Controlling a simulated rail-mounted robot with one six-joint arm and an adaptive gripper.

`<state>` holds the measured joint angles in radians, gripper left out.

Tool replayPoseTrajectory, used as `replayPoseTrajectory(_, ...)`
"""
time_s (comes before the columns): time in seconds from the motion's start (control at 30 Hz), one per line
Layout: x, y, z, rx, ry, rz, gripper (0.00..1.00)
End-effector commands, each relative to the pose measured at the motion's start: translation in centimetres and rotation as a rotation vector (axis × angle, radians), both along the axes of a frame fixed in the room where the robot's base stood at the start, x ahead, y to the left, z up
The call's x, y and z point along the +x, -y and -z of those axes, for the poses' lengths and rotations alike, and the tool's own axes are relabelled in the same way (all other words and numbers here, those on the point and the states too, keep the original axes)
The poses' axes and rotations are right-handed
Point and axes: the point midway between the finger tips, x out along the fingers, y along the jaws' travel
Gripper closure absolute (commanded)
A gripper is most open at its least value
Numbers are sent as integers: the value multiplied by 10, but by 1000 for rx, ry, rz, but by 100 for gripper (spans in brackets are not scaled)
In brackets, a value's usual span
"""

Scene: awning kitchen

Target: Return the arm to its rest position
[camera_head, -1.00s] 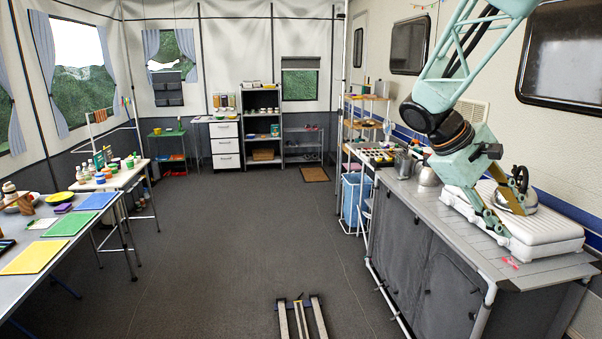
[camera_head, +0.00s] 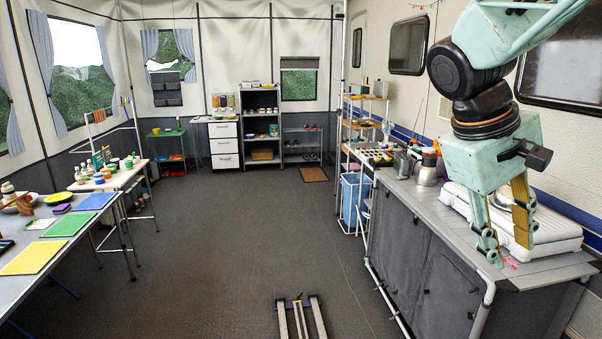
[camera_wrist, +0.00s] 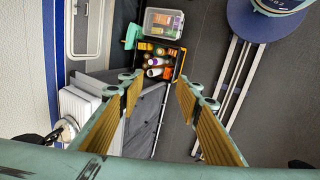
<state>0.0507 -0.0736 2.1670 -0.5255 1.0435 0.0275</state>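My gripper (camera_head: 505,252) hangs from the arm at the right in the head view, pointing down, in front of the white box-shaped appliance (camera_head: 557,228) on the counter. In the wrist view my gripper (camera_wrist: 160,88) shows its two padded fingers wide apart with nothing between them. It is open and empty. The arm covers part of the counter and wall behind it. A round silver item (camera_wrist: 68,130) shows beside the white appliance at the left of the wrist view.
The grey counter (camera_head: 420,207) runs along the right wall. A crate of bottles (camera_wrist: 155,62) lies below in the wrist view. A table with coloured boards (camera_head: 66,224) stands left.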

Motion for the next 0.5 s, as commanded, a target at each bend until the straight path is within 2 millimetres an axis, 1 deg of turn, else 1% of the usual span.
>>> replayPoseTrajectory(0.1, -17, -13, -2, 34, 28, 8, 68)
replayPoseTrajectory(0.5, -70, -57, -3, 153, 111, 38, 68)
